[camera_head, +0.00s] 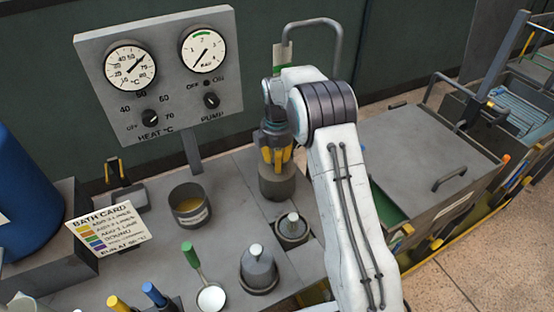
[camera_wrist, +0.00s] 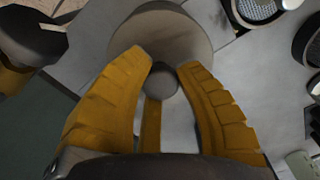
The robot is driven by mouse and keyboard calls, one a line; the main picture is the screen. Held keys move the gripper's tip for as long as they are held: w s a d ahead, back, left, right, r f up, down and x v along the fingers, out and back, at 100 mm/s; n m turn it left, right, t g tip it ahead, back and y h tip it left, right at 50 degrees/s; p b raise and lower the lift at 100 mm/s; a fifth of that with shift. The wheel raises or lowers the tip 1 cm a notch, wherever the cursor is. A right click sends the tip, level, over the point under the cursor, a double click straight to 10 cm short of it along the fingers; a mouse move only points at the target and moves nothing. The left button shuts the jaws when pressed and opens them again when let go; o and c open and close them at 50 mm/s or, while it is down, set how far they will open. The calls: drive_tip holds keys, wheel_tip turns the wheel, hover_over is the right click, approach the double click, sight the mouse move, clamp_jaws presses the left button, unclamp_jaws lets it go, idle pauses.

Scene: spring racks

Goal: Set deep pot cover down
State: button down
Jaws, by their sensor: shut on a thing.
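My gripper (camera_head: 276,158) points down over the bench with its yellow fingers closed around the knob of a grey round cover (camera_head: 277,184). In the wrist view the fingers of my gripper (camera_wrist: 166,72) flank the small round knob, and the wide disc of the cover (camera_wrist: 160,32) spreads beyond them. The cover looks level. I cannot tell whether its underside touches anything, and what lies beneath it is hidden.
An open pot with yellowish contents (camera_head: 190,207) stands to the left. A small knobbed lid (camera_head: 291,229) sits in front, and a taller knobbed grey one (camera_head: 258,268) stands nearer. A gauge panel (camera_head: 160,75) rises behind left. A lidded bin (camera_head: 440,150) is at right.

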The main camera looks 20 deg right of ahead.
drive_tip(key=shift+f+b, duration=0.45)
drive_tip(key=shift+f, duration=0.15)
idle(0.5)
drive_tip(key=c, duration=0.9)
unclamp_jaws()
drive_tip(key=shift+r, duration=0.1)
